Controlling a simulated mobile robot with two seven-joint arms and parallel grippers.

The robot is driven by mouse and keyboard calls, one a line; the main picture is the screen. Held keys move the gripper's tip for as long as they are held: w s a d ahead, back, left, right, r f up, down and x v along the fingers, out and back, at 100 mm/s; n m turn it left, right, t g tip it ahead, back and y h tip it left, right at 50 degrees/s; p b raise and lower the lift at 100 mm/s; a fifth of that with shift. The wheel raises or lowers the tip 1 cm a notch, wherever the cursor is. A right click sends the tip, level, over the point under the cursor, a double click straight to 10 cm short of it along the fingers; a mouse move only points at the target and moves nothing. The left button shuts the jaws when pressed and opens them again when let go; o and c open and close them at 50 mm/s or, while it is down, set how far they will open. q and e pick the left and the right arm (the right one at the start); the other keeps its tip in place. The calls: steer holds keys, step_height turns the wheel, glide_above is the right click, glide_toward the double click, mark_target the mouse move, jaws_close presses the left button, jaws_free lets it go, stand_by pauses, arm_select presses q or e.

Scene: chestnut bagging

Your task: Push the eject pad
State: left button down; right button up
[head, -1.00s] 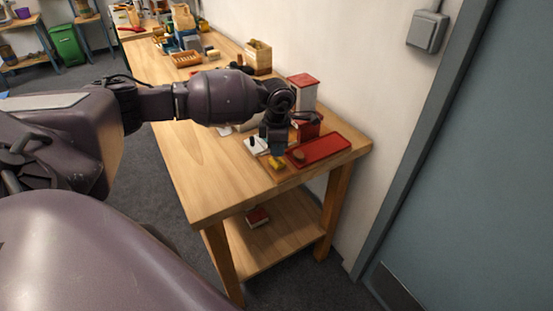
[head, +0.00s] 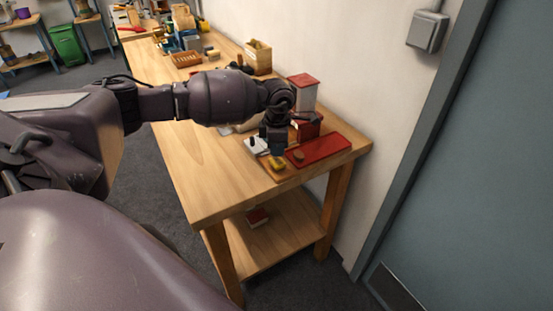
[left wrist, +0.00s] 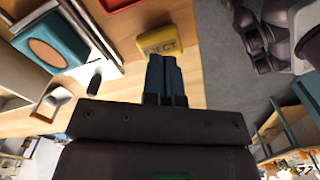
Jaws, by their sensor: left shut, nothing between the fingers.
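The eject pad is a yellow block (head: 278,163) on an orange-brown base near the table's front right corner. In the left wrist view the yellow pad (left wrist: 165,43) shows part of its "EJECT" lettering, just beyond my fingertips. My left gripper (head: 277,152) points down directly over the pad. Its blue fingers (left wrist: 162,60) are shut together with nothing between them. The tips look very close to the pad's near edge; I cannot tell if they touch it. My right gripper is not in view.
A red tray (head: 328,148) with a brown piece lies right of the pad. A red-topped white tower (head: 303,88) stands behind. The front left tabletop (head: 210,180) is clear.

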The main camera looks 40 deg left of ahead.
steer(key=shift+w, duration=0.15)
arm_select(q)
steer(key=shift+f, duration=0.1)
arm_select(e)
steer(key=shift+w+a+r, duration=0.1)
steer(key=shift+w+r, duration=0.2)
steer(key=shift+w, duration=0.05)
